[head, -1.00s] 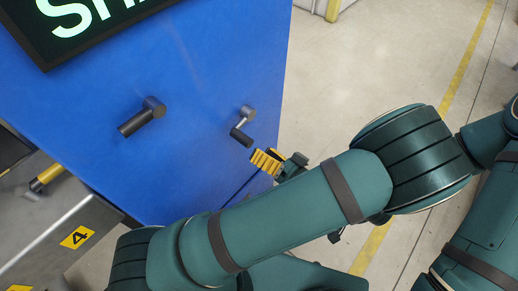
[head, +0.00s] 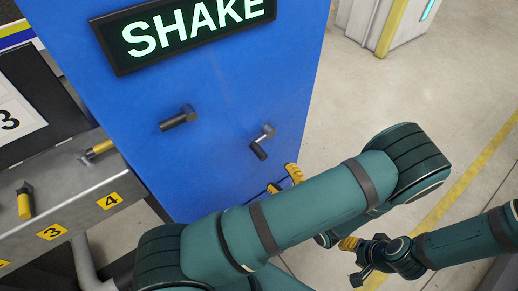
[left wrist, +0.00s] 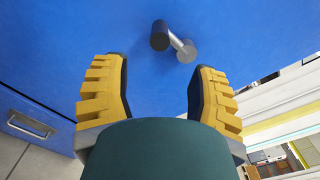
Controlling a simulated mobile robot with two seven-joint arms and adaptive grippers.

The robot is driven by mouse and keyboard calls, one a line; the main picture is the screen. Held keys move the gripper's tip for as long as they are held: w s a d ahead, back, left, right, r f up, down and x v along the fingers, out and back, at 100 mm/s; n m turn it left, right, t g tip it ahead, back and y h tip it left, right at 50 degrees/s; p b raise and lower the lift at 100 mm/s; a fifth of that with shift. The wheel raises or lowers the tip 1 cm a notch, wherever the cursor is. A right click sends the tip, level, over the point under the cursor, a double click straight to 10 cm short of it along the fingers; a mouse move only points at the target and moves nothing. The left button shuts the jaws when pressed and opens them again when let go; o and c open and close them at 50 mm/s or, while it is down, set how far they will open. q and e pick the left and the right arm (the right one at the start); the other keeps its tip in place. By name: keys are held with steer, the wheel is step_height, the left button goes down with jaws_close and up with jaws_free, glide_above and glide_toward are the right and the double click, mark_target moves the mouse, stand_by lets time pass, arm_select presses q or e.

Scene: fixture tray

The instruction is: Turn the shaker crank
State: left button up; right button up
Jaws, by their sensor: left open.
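The crank (head: 258,150) has a silver arm and a dark handle. It juts from the right part of the blue panel (head: 225,170) below a lit SHAKE sign (head: 195,30). My left gripper (head: 290,182) is just right of and below the crank, mostly hidden behind my arm. In the left wrist view the open yellow fingers (left wrist: 158,85) point at the panel. The crank (left wrist: 160,36) is ahead of the gap between them, not touched. My right gripper (head: 358,260) is low at the right, away from the panel; its opening is unclear.
A second, all-dark handle (head: 180,117) sticks out of the panel left of the crank. A grey bench (head: 60,190) with yellow number labels and yellow-ended handles stands at the left. Open floor (head: 410,95) lies right of the panel. A drawer pull (left wrist: 30,125) shows in the left wrist view.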

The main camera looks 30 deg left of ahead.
mark_target(254, 146)
arm_select(q)
steer(key=x, duration=1.2)
steer(key=shift+a, duration=0.25)
jaws_close()
